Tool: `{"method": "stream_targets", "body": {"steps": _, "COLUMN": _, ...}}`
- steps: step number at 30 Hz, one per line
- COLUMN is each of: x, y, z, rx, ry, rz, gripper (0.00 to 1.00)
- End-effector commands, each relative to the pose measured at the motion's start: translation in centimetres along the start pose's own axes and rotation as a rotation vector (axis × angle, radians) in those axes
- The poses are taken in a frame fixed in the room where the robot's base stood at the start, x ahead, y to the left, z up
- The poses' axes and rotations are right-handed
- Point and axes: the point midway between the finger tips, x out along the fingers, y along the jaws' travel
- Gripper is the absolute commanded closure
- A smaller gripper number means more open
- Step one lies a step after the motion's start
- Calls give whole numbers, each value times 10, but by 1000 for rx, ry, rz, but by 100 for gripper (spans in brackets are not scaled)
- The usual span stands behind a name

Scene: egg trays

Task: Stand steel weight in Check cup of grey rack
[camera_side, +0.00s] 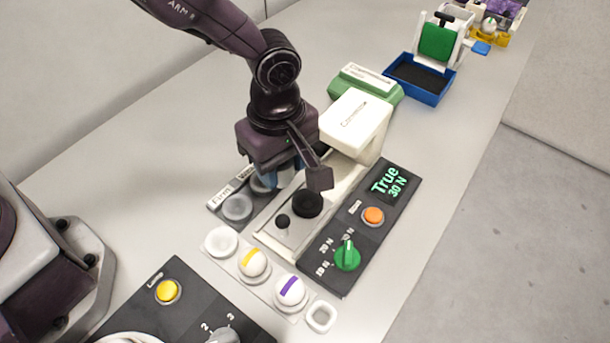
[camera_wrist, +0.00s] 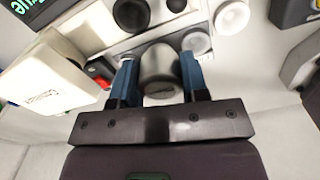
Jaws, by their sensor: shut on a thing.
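My gripper (camera_wrist: 158,82) is shut on the steel weight (camera_wrist: 159,66), a smooth grey cylinder between its two blue fingers in the wrist view. In the side view, my gripper (camera_side: 272,177) is low over the far end of the grey rack (camera_side: 216,198), and the weight is largely hidden there. The rack has round cups, a near one (camera_side: 237,207) and another (camera_side: 263,183) partly behind my fingers. In the wrist view, round cups (camera_wrist: 232,16) and (camera_wrist: 195,42) lie beyond the weight. The rack's lettering is partly covered; I cannot tell which cup is Check.
A tester with a white head (camera_side: 355,123), black pad (camera_side: 308,203) and dark panel (camera_side: 347,238) reading "True 30 N" stands close on the right. A pale holder (camera_side: 285,307) with two striped eggs lies in front. A green box (camera_side: 385,88) and blue tray (camera_side: 421,91) stand behind.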

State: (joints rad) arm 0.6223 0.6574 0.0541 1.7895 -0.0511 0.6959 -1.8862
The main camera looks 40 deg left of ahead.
Motion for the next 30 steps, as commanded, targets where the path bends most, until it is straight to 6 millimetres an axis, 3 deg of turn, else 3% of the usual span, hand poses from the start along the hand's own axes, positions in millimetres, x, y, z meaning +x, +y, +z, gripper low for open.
{"method": "stream_targets", "body": {"steps": 1, "x": -13, "y": -9, "z": -3, "rx": 1, "ry": -2, "rz": 4, "gripper": 88}}
{"method": "stream_targets", "body": {"steps": 9, "x": -38, "y": -66, "z": -24, "rx": 0, "ry": -2, "rz": 2, "gripper": 88}}
{"method": "stream_targets", "body": {"steps": 15, "x": -47, "y": -86, "z": -33, "rx": -2, "ry": -1, "rz": 1, "gripper": 88}}
{"method": "stream_targets", "body": {"steps": 18, "x": -42, "y": -91, "z": -42, "rx": -23, "ry": 1, "rz": -4, "gripper": 88}}
{"method": "stream_targets", "body": {"steps": 20, "x": -33, "y": -87, "z": -50, "rx": -50, "ry": 1, "rz": -4, "gripper": 88}}
{"method": "stream_targets", "body": {"steps": 23, "x": -18, "y": -63, "z": -60, "rx": -94, "ry": 1, "rz": -3, "gripper": 88}}
{"method": "stream_targets", "body": {"steps": 30, "x": 22, "y": 22, "z": -89, "rx": -122, "ry": 0, "rz": -1, "gripper": 88}}
